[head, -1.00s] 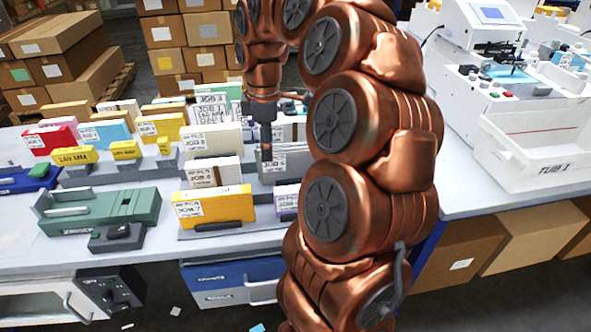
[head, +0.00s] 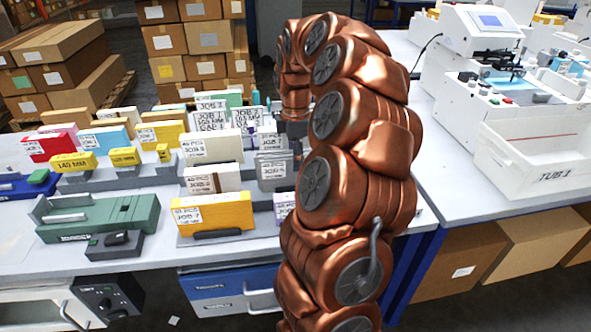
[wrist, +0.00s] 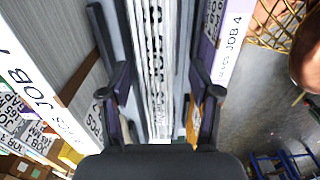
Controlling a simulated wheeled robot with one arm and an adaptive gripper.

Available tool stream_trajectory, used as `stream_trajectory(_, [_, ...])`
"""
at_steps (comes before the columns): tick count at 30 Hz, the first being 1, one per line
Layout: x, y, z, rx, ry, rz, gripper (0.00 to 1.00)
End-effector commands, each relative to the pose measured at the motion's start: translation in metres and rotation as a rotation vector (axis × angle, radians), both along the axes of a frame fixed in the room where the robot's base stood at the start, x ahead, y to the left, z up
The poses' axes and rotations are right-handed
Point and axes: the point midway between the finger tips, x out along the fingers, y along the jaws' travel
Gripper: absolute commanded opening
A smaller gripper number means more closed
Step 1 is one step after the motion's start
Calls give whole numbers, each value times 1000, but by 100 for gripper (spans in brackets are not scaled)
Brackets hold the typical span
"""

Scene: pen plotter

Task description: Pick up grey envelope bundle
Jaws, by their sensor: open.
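The grey envelope bundle (head: 270,171) stands upright in a grey holder near the middle of the table in the head view, with a white label on its front. My gripper (head: 297,142) is at its upper right there, partly hidden by my arm. In the wrist view my gripper (wrist: 160,90) is open, with one dark finger on each side of a pale, narrow bundle (wrist: 155,50) seen edge-on. This looks like the grey bundle, but I cannot be certain. I cannot tell whether the fingers touch it.
A white bundle with a brown band (head: 212,180), a yellow bundle (head: 226,212) and a purple bundle (head: 284,205) stand close by. Taller white bundles (head: 212,148) stand behind. A white tub (head: 540,160) is at the right. A green device (head: 100,215) is at the left.

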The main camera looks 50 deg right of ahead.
Motion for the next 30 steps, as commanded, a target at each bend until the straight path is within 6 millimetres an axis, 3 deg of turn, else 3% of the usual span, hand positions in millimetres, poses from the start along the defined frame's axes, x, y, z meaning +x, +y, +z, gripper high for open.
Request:
stream_trajectory(6, [1,-2,-27,2,2,-2,62])
stream_trajectory(14, [2,-2,-31,-1,-2,-1,62])
stream_trajectory(30, [2,-2,-31,0,-2,-1,7])
